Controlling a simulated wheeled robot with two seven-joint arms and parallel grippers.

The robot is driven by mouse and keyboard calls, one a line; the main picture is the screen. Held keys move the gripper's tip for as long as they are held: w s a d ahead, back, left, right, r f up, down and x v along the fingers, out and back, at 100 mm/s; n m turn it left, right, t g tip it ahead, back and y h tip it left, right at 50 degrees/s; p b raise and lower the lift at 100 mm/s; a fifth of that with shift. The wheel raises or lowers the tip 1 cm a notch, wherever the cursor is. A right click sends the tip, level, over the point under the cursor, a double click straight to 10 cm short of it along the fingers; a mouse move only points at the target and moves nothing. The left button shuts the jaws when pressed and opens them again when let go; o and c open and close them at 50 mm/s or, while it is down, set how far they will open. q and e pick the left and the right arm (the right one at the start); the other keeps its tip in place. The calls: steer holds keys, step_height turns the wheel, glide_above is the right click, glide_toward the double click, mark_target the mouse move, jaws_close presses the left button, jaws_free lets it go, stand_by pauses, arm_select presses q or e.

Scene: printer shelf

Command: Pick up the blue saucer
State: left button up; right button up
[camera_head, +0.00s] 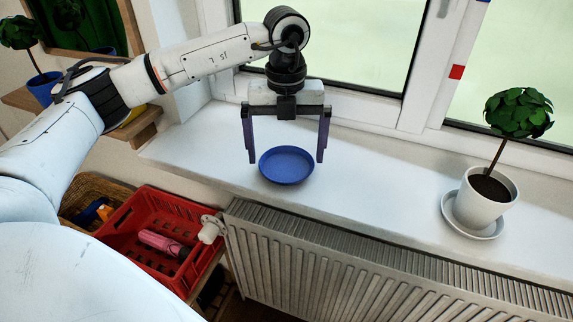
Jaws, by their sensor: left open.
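The blue saucer (286,166) is a round, shallow dish lying flat on the white window sill (375,185), near the middle of the view. My left gripper (287,160) points down over it, with its two dark purple fingers spread wide. One finger shows on the left side of the saucer and the other on its right side. Nothing is held between them. I cannot tell whether the fingertips touch the saucer or the sill. My right gripper is not in the view.
A potted plant (492,200) stands on a white saucer (470,222) at the right of the sill. A radiator (340,268) is below the sill's front edge. A red crate (140,262) with a pink bottle (162,243) is at lower left. Window frames rise behind.

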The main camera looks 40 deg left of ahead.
arm_select(q)
steer(key=shift+f, duration=0.9)
steer(key=shift+c, duration=0.4)
steer(key=c, duration=0.8)
steer(key=shift+r, duration=0.1)
